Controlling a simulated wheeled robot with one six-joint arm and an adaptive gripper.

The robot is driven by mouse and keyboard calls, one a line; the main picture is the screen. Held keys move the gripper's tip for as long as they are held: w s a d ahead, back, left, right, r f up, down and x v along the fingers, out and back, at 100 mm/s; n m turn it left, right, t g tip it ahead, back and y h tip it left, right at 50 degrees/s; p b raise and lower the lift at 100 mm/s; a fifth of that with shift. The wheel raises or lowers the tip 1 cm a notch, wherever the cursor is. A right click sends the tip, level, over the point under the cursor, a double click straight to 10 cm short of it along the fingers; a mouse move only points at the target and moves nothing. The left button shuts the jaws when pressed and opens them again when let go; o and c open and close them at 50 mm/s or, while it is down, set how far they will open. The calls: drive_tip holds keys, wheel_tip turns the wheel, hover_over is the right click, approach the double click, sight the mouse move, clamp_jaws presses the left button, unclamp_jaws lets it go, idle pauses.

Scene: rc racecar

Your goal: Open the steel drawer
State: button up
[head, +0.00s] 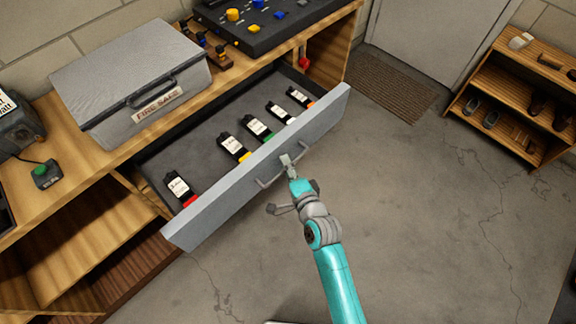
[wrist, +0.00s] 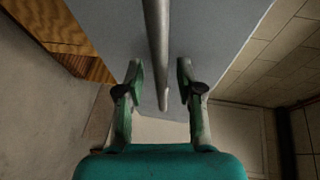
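The steel drawer (head: 220,201) is pulled well out of the wooden bench, with its grey front facing the open floor. Its bar handle (head: 268,182) is on the front face and also shows in the wrist view (wrist: 158,45). My gripper (head: 287,161) is at the handle. In the wrist view its two fingers (wrist: 160,72) stand apart on either side of the bar, with a visible gap on each side. The drawer front (wrist: 210,35) fills the top of that view. Several labelled packs, one with a yellow end (head: 233,147), lie inside the drawer.
A grey fire safe (head: 130,75) stands on the wooden bench (head: 80,192) above the drawer. A dark tray (head: 262,38) with small coloured parts is at the back. A shoe shelf (head: 520,85) stands far right by a door mat (head: 395,86). The floor in front is clear.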

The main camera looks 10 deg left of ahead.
drive_tip(key=v, duration=1.2)
idle(0.6)
drive_tip(key=s+d+n+h, duration=0.45)
drive_tip(key=s+d, duration=0.75)
drive_tip(key=s, duration=0.3)
drive_tip(key=s+d+r+n+h, duration=0.1)
drive_tip(key=s+d+r+n, duration=0.2)
drive_tip(key=s, duration=0.4)
drive_tip(key=s+d+r+n+h, duration=0.2)
drive_tip(key=s+r+n, duration=0.1)
drive_tip(key=s+r, duration=0.3)
drive_tip(key=shift+s+d+n+t, duration=0.35)
drive_tip(key=shift+s+d+t, duration=0.05)
drive_tip(key=shift+s, duration=0.5)
